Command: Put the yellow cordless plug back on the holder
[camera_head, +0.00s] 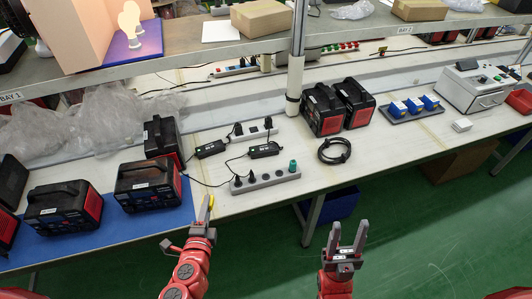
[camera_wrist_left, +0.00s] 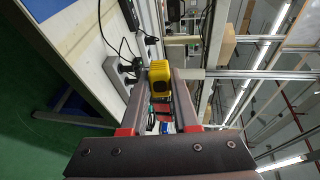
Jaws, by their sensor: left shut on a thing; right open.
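The yellow cordless plug (camera_wrist_left: 160,72) is between the fingers of my left gripper (camera_wrist_left: 158,88) in the left wrist view. In the head view only a small yellow part shows at my left gripper (camera_head: 206,205), which is shut on it above the table's front edge. The grey holder (camera_head: 279,179) lies on the table to the right of that gripper, apart from it. It carries black plugs and a green plug (camera_head: 293,166), with some bare round spots between them. My right gripper (camera_head: 347,240) is open and empty, in front of the table.
Black-and-red power stations stand at left, some on a blue mat (camera_head: 151,222), and two (camera_head: 325,110) stand behind the holder. Black adapters (camera_head: 264,150) with cables lie behind it. A coiled black cable (camera_head: 334,150) lies to its right. A post (camera_head: 296,65) rises behind; a shelf runs above.

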